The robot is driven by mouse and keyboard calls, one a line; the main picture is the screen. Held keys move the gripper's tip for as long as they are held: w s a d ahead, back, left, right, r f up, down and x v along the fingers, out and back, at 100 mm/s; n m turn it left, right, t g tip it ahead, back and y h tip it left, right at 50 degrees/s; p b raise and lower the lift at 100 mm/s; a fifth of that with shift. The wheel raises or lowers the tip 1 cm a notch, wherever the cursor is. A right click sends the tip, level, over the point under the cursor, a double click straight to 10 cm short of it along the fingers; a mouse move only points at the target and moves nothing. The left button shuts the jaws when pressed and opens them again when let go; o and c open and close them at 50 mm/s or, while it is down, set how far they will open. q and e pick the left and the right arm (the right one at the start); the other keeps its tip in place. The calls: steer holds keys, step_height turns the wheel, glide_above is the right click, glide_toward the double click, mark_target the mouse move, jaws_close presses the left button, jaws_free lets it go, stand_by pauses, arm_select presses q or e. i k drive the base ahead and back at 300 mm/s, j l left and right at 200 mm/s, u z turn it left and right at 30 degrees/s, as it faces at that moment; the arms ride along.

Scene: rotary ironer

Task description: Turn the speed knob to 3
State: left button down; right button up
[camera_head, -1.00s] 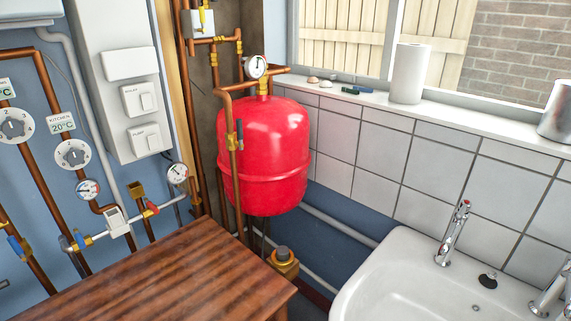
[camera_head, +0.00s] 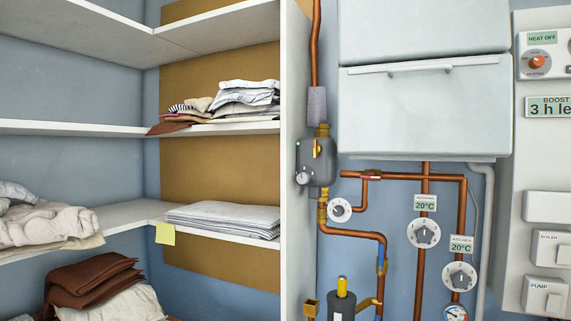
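No knob in view is readably marked as the speed knob. A dark grey unit (camera_head: 317,162) on the copper pipe has a small light round knob (camera_head: 303,179) on its lower left; its setting is too small to read. A white dial (camera_head: 339,210) sits just below that unit. Two numbered dials, one under a 20°C label (camera_head: 424,233) and one under a KITCHEN 20°C label (camera_head: 459,276), are to the right. Neither gripper is in view.
White shelves with folded cloth (camera_head: 223,217) fill the left, ending at a white upright panel (camera_head: 297,160). A white boiler casing (camera_head: 424,108) hangs above the pipes. A control panel with a HEATING knob (camera_head: 537,62) and switches is at the right edge.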

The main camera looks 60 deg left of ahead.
mark_target(303, 177)
steer(key=u, duration=1.95)
